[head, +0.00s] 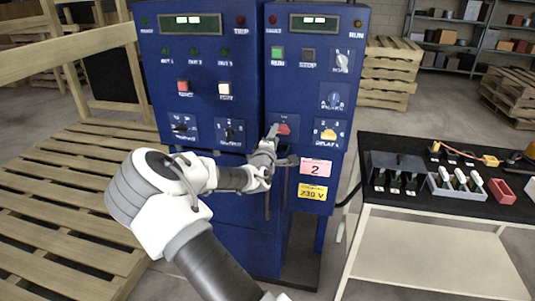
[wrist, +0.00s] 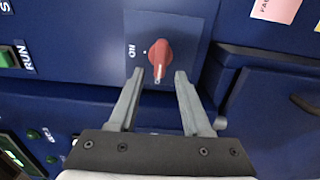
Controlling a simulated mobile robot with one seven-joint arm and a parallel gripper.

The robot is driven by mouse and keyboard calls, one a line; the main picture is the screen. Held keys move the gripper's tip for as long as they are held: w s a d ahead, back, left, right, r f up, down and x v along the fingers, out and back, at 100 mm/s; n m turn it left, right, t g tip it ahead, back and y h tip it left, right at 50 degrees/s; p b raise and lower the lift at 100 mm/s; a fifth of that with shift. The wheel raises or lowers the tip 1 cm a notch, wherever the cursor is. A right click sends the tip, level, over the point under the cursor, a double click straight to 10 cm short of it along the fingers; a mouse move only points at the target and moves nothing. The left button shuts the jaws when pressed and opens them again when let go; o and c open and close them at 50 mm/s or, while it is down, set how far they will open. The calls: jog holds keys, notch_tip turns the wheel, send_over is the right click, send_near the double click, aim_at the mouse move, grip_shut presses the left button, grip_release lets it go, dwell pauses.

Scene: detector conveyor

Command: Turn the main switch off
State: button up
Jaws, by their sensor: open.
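The main switch is a red rotary knob on a blue plate, in the middle of the wrist view (wrist: 159,54) and on the right blue cabinet in the head view (head: 284,129). An "ON" label is beside it in the wrist view; its pointer end has a pale mark and points down in that picture. My gripper (head: 279,145) is open and empty in front of the switch. In the wrist view its fingertips (wrist: 160,75) lie on either side of the knob's lower end. I cannot tell whether they touch it.
The right cabinet also carries a green RUN button (head: 278,54), a yellow knob (head: 328,134) and a pink label (head: 315,167). The left cabinet (head: 205,150) has its own buttons and knobs. A black-topped table (head: 400,205) stands right, wooden pallets (head: 60,190) left.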

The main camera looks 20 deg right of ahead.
jog(key=v, duration=1.5)
jog(key=shift+s+a+p, duration=0.2)
jog(key=shift+s+p, duration=0.1)
jog(key=shift+p, duration=0.15)
jog(key=s+f+m+g+y+p, duration=0.2)
jog(key=s+f+m+g+y, duration=0.1)
jog(key=f+m+g, duration=0.2)
jog(key=s+a+r+m+g+y, duration=0.1)
jog(key=s+a+m+g+y, duration=0.15)
jog(key=s+a+y, duration=0.2)
jog(key=s+a+r+m+g+y+p, duration=0.1)
jog(key=s+a+r+m+y+p, duration=0.4)
jog(key=s+r, duration=0.6)
jog(key=s+d+r+n+h, duration=0.1)
jog(key=s+r+h, duration=0.1)
jog(key=s+r, duration=0.7)
jog(key=s+g, duration=0.1)
jog(key=s, duration=0.1)
jog(key=shift+s+r+b, duration=0.35)
jog(key=shift+s, duration=0.05)
